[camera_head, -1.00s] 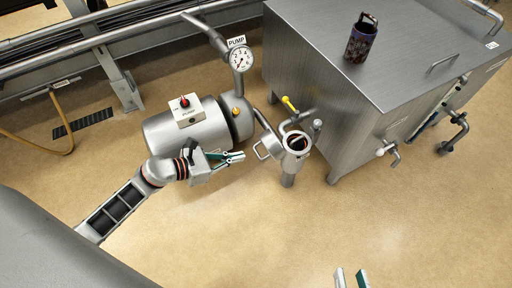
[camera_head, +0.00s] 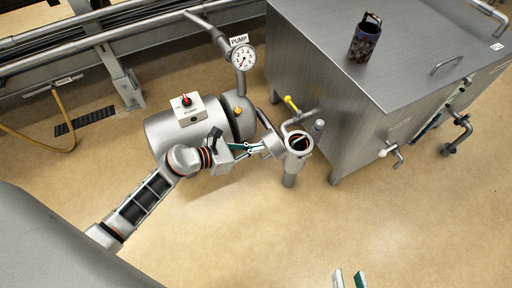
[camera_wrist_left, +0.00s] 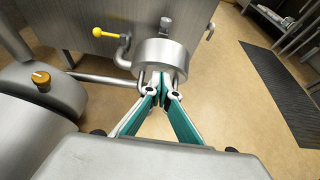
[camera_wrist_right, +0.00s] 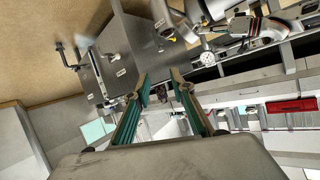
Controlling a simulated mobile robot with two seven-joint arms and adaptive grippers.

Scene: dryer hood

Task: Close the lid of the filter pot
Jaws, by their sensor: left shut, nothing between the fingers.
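The steel filter pot (camera_head: 298,145) stands on a post beside the big steel tank, its round mouth open and dark inside. Its lid (camera_head: 272,144) stands raised on the pot's left side. In the left wrist view the lid (camera_wrist_left: 163,54) is just beyond my fingertips. My left gripper (camera_head: 258,148) is shut and empty, its tips at the lid's outer side; whether they touch it I cannot tell. In the left wrist view the left gripper (camera_wrist_left: 162,92) hides the lid's handle. My right gripper (camera_head: 350,280) is open and empty at the bottom edge, well away from the pot.
The pump (camera_head: 185,128) with its switch box lies left of the pot, close behind my left arm. A gauge (camera_head: 243,57) and a yellow-handled valve (camera_head: 291,104) rise behind. The steel tank (camera_head: 375,70) carries a dark patterned container (camera_head: 364,42). The floor in front is clear.

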